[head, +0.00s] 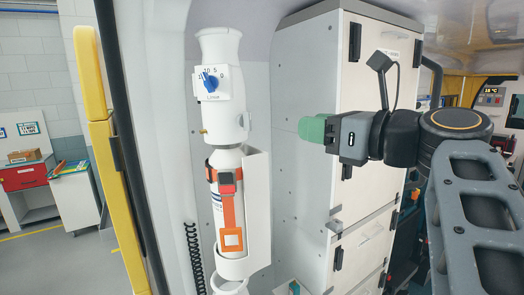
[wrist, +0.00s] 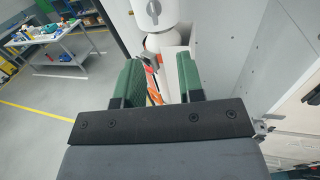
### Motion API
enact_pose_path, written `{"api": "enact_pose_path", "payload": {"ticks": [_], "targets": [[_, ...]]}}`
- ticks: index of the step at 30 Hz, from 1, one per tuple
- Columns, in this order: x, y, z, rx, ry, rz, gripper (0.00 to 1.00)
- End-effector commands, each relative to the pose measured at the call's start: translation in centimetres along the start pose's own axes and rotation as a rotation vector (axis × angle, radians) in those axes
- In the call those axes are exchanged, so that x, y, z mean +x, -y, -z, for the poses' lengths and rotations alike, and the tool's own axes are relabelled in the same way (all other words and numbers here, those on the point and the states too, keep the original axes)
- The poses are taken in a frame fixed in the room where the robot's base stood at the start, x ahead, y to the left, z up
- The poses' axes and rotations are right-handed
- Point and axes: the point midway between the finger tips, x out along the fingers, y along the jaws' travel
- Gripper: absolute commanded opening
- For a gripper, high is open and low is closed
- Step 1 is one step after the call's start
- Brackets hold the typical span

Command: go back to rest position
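My gripper (head: 316,128) reaches in from the right in the head view, held up in front of the white cabinet and pointing left toward the cylinder. In the wrist view my gripper (wrist: 157,72) shows two green fingers set apart, with nothing held between them. The white cylinder (head: 229,163) stands upright in its holder to the left of my gripper, apart from it. An orange strap (head: 229,208) with a buckle crosses its front. A white valve head (head: 222,105) with a blue knob (head: 210,82) sits on top. In the wrist view the cylinder shows only partly behind the fingers.
A tall white cabinet (head: 368,95) with black latches stands behind my gripper. A yellow rail (head: 100,140) edges the opening at the left. A black coiled cord (head: 194,258) hangs beside the cylinder. A workbench (wrist: 62,42) stands beyond, with open floor around it.

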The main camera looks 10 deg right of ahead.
Motion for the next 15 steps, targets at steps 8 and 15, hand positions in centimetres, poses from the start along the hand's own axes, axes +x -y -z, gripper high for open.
{"api": "enact_pose_path", "payload": {"ticks": [8,15], "targets": [[0.0,1.9,2.0,-0.323,-0.082,0.075,0.35],[-1.0,5.2,16.9,-0.999,-0.628,-0.019,0.35]]}}
